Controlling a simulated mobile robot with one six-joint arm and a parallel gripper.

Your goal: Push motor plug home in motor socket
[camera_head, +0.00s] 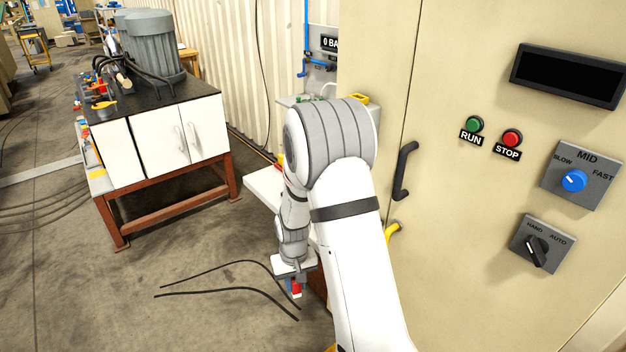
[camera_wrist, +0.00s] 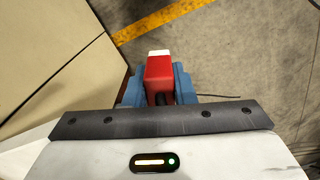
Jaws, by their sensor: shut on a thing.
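My gripper (camera_wrist: 158,90) is shut on a red plug with a pale front end (camera_wrist: 158,68), held between its blue fingers in the wrist view. I take this to be the motor plug. In the head view my gripper (camera_head: 294,288) hangs low at the end of my arm, with a small bit of red plug (camera_head: 296,285) showing at its tip. A dark lead runs back from the plug in the wrist view. Nothing touches the plug's front end there, with floor behind it. I cannot make out the motor socket in either view.
A beige cabinet (camera_head: 450,220) with run and stop buttons, knobs and a black handle (camera_head: 403,170) stands close on the right. Dark cables (camera_head: 240,290) lie on or above the floor near my gripper. A bench (camera_head: 160,150) with a grey motor-like drum (camera_head: 153,45) stands back left. Open floor lies between.

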